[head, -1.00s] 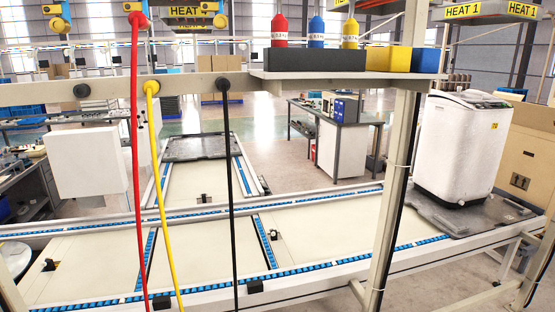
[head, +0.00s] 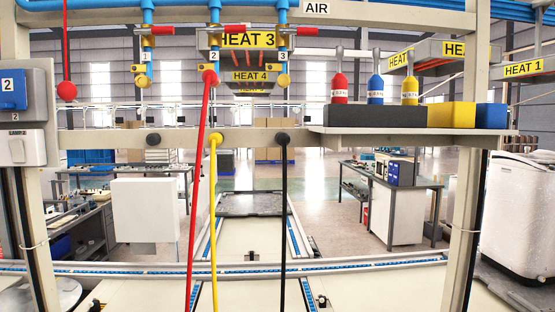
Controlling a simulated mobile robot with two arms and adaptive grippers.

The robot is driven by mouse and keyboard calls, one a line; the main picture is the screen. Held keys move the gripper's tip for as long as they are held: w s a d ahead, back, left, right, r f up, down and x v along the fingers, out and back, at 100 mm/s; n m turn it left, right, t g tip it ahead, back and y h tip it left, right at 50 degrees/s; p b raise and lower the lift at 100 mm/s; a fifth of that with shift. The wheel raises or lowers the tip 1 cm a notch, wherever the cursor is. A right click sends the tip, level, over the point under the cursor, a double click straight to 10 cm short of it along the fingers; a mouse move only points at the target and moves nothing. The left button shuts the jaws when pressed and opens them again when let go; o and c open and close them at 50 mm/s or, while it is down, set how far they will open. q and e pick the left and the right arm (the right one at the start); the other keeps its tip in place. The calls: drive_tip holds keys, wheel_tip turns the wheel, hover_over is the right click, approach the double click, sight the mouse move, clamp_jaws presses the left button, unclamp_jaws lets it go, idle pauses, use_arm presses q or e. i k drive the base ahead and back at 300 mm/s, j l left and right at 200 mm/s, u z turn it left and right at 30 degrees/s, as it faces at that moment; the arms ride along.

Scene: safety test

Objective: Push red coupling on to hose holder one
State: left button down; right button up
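The red coupling (head: 210,77) sits at the lower end of the air pipe marked 2, and its red hose (head: 199,190) hangs down from it. A row of hose holders runs along the beige crossbar. The leftmost holder (head: 153,139) shows as a dark knob with no hose on it. The yellow coupling (head: 215,138) is at the middle position with its yellow hose hanging. The black coupling (head: 282,139) is at the right position with its black hose hanging. Neither of my grippers is in view.
Pipes 1 and 3 end in yellow fittings (head: 142,80); red valve handles (head: 236,29) lie horizontal. A shelf (head: 400,131) at right carries red, blue and yellow bottles and boxes. A red ball (head: 67,91) hangs at left. The frame posts (head: 465,220) stand at both sides; conveyors lie behind.

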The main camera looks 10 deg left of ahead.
sight(215, 79)
drive_tip(key=i+u, duration=0.1)
drive_tip(key=u, duration=0.35)
drive_tip(key=l+u, duration=0.1)
drive_tip(key=u, duration=0.3)
drive_tip(key=i+l+u, duration=0.1)
drive_tip(key=u, duration=0.35)
drive_tip(key=l+u, duration=0.1)
drive_tip(key=u, duration=0.35)
drive_tip(key=i+l+u, duration=0.1)
drive_tip(key=u, duration=0.35)
drive_tip(key=l+u, duration=0.3)
drive_tip(key=l, duration=0.75)
drive_tip(key=k+l+u, duration=0.1)
drive_tip(key=l+u, duration=0.25)
drive_tip(key=l, duration=0.65)
